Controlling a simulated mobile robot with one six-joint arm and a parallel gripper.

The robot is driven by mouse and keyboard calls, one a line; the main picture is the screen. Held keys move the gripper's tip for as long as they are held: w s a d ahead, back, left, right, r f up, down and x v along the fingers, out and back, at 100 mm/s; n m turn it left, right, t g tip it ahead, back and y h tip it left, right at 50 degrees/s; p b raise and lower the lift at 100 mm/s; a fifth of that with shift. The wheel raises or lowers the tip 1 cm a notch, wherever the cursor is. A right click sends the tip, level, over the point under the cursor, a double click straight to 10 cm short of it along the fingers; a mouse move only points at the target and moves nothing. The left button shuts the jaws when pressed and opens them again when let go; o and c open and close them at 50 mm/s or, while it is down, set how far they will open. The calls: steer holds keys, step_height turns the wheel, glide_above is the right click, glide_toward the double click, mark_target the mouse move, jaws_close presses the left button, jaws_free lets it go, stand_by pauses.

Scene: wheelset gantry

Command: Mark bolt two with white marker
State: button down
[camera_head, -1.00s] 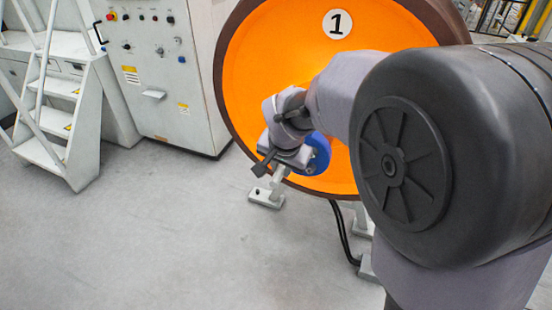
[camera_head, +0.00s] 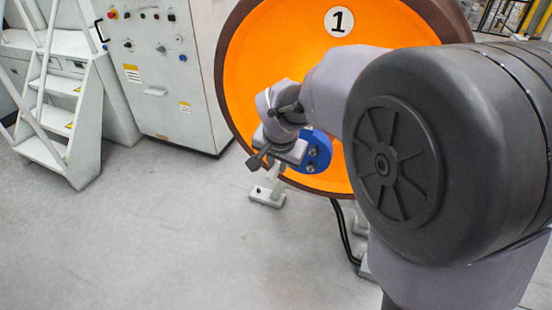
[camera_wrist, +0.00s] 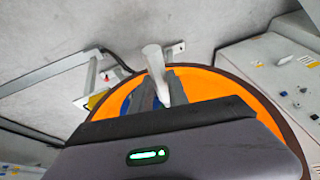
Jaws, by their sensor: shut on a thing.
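A white cylindrical marker (camera_wrist: 154,62) sticks up between the grey fingers of my gripper (camera_wrist: 162,88) in the wrist view. The gripper is shut on it. The bolts carry no readable numbers, so I cannot tell which is bolt two.
A grey control cabinet (camera_head: 165,60) and white steps (camera_head: 55,110) stand at the left. A support foot (camera_head: 266,197) and a black cable (camera_head: 343,235) are below the wheel. The floor (camera_head: 170,240) at front left is clear.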

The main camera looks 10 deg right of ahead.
steer(key=shift+d, duration=0.1)
steer(key=shift+s+d+f, duration=0.1)
steer(key=shift+s+d, duration=0.1)
steer(key=shift+d, duration=0.05)
steer(key=shift+d+b, duration=0.1)
steer(key=shift+b, duration=0.25)
steer(key=shift+s+d+f, duration=0.1)
steer(key=shift+s+d, duration=0.1)
steer(key=shift+s, duration=0.05)
steer(key=shift+w+a, duration=0.3)
steer(key=shift+a, duration=0.1)
